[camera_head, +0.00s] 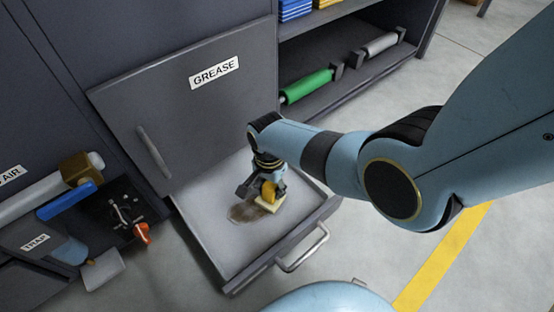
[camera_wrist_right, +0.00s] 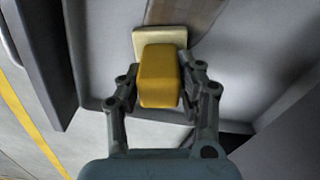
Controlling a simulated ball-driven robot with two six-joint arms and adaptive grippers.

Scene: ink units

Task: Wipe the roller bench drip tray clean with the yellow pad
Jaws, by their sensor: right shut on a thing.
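The drip tray (camera_head: 232,262) is pulled out at the foot of the bench, below the GREASE door. A brown smear (camera_head: 247,212) lies on its floor. My right gripper (camera_head: 264,191) is over the tray, shut on the yellow pad (camera_head: 269,192), which has a pale cream base (camera_head: 268,205). In the right wrist view the pad's yellow body (camera_wrist_right: 159,76) sits between the two fingers of my gripper (camera_wrist_right: 159,92). The cream base (camera_wrist_right: 148,38) is at the tray floor beside the brown smear (camera_wrist_right: 185,14); exact contact cannot be told. My left gripper is not in view.
The GREASE door (camera_head: 190,105) stands right behind the tray. The tray's handle (camera_head: 303,251) sticks out in front. Shelves hold a green roller (camera_head: 308,86) and a grey roller (camera_head: 381,45). An open drawer with tools (camera_head: 127,212) is at left. Floor at right is clear.

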